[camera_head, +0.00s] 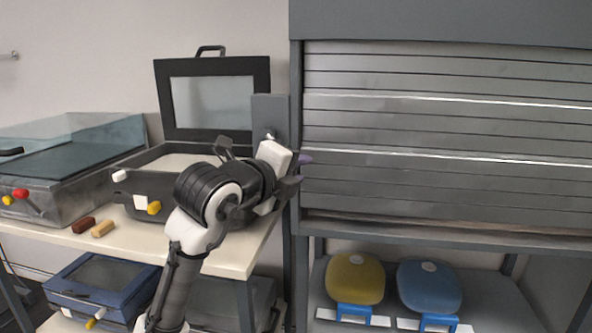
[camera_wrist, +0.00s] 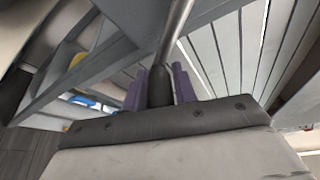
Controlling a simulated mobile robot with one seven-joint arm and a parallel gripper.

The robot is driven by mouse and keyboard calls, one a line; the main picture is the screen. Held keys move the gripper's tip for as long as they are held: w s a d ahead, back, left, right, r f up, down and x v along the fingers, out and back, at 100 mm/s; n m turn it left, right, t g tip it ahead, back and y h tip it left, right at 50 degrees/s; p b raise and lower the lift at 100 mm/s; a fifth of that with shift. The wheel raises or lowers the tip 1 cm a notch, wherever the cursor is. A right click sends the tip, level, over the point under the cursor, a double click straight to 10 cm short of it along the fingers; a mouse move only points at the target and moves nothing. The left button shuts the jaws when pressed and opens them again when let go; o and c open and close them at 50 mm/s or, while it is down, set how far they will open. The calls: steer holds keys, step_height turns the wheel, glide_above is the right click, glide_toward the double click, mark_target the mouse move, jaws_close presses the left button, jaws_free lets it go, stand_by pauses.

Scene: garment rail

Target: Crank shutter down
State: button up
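The grey slatted shutter (camera_head: 440,130) covers the opening on the right in the head view. Its lower edge lies at or close to the ledge (camera_head: 450,235); a small gap cannot be told. A grey crank housing (camera_head: 270,108) is on the post at its left. My gripper (camera_head: 299,169) is in front of that post, its purple fingertips pointing right. In the wrist view my gripper (camera_wrist: 160,88) has its fingers on both sides of the dark crank handle (camera_wrist: 160,86), seemingly closed on it. A metal rod (camera_wrist: 176,28) runs up from the handle. My arm hides the crank in the head view.
Left of the post a table (camera_head: 235,258) carries an open black case (camera_head: 213,100), a clear-lidded grey case (camera_head: 70,165) and two small blocks. Below the shutter, a yellow seat-like item (camera_head: 355,278) and a blue one (camera_head: 429,286) stand on a shelf.

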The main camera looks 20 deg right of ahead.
steer(key=shift+o, duration=1.4)
steer(key=shift+a, duration=0.1)
steer(key=b+v, duration=0.1)
steer(key=v, duration=1.2)
steer(key=shift+s+a, duration=0.3)
steer(key=shift+o, duration=0.2)
